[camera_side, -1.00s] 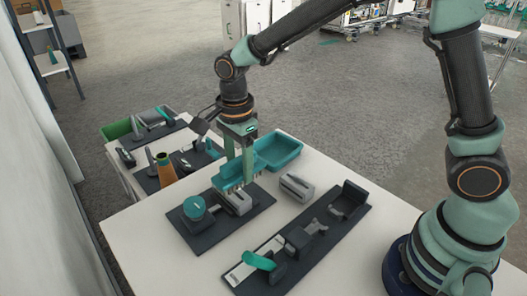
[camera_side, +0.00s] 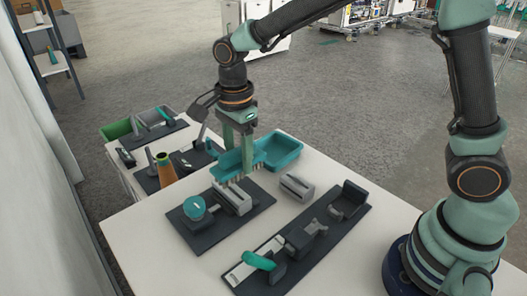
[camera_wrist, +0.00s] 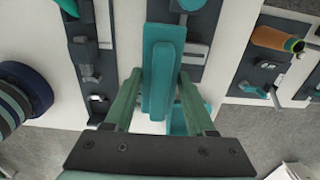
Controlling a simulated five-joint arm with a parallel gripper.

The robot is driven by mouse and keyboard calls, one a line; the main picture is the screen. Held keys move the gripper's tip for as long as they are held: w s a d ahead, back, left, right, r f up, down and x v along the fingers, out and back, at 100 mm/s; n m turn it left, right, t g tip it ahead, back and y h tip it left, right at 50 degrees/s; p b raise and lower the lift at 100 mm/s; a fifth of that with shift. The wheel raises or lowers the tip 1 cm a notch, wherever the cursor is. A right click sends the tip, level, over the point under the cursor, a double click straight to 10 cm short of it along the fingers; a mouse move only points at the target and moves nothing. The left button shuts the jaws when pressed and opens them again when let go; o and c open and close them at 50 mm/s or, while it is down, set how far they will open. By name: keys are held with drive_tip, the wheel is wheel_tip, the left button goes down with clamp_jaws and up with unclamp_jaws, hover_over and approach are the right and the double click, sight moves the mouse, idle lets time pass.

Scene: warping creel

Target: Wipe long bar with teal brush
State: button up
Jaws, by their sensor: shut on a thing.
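My gripper (camera_side: 240,147) points down and is shut on the teal brush (camera_side: 232,164). In the wrist view the brush (camera_wrist: 163,75) lies lengthwise between the fingers of my gripper (camera_wrist: 160,88). Its bristles face down in the side view. A grey ribbed bar (camera_side: 232,199), which looks like the long bar, lies on a dark mat (camera_side: 242,222). The brush is just above the bar's far end; whether the bristles touch it I cannot tell. In the wrist view the brush hides much of what is below it.
A round teal-topped piece (camera_side: 194,207) stands left of the bar. A teal tray (camera_side: 278,150) is behind, and a grey block (camera_side: 297,186) sits to the right. A long dark fixture strip (camera_side: 300,240) lies in front. An orange cone (camera_side: 166,170) stands at the left.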

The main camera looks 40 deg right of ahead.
drive_tip(key=shift+f, duration=3.4)
drive_tip(key=shift+w+f, duration=0.5)
drive_tip(key=shift+f, duration=0.15)
drive_tip(key=shift+c, duration=0.7)
drive_tip(key=shift+w, duration=1.5)
drive_tip(key=shift+s, duration=1.85)
drive_tip(key=shift+s+r, duration=0.1)
drive_tip(key=shift+s, duration=0.1)
drive_tip(key=shift+r, duration=4)
